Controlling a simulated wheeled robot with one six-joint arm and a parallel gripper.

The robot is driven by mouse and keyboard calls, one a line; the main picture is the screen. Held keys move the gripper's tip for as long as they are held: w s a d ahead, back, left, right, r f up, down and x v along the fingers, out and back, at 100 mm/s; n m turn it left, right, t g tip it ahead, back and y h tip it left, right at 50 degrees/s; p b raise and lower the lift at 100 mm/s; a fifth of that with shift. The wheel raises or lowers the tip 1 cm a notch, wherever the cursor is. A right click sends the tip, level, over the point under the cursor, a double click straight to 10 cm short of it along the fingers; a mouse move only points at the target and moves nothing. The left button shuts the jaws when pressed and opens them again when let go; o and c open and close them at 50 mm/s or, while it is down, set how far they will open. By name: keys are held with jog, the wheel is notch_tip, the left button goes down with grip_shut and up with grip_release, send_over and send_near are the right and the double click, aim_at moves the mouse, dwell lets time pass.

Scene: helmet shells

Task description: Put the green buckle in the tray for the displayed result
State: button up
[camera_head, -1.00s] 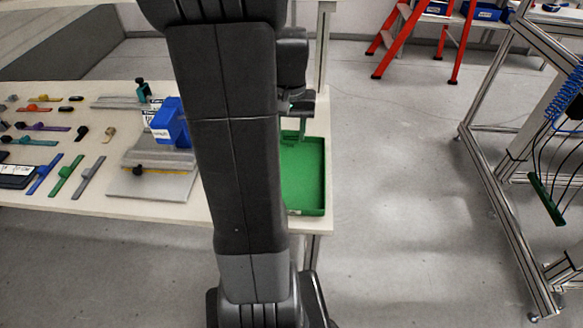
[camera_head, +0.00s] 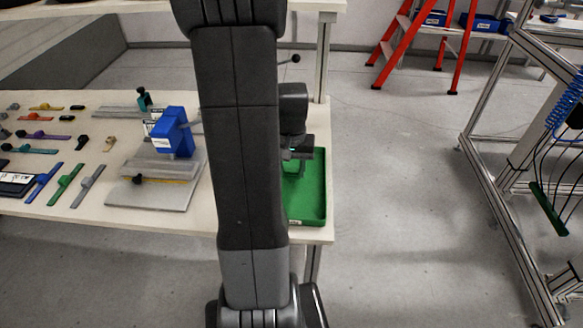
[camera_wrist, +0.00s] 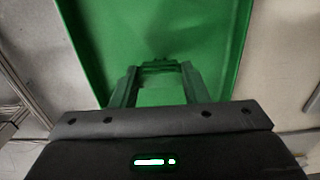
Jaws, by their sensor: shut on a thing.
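My gripper (camera_head: 297,168) is over the green tray (camera_head: 318,212) at the table's right end, partly hidden by my arm. In the wrist view, my gripper (camera_wrist: 160,74) is shut on a small green piece (camera_wrist: 161,68), which I take to be the green buckle. It blends with the green tray (camera_wrist: 95,30) behind it, so its outline is hard to tell. The fingers point into the tray, and I cannot tell whether the buckle touches the tray floor. The tray carries a small label on its front wall, too small to read. No displayed result is readable.
A blue device (camera_head: 173,133) stands on a metal plate (camera_head: 150,193) left of my arm. Several coloured strips and buckles lie on the table's left side, near a dark panel (camera_head: 15,184). A metal frame (camera_head: 490,190) stands at the right, beyond open floor.

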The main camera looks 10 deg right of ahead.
aim_at(292, 170)
jog(key=shift+f, duration=0.2)
jog(key=o, duration=1)
jog(key=shift+r, duration=0.1)
notch_tip(292, 170, up, 12)
jog(key=shift+r+p, duration=0.15)
jog(key=shift+p, duration=0.4)
notch_tip(292, 170, down, 12)
jog(key=shift+f+b, duration=0.1)
jog(key=shift+b, duration=0.35)
jog(key=shift+r, duration=1.55)
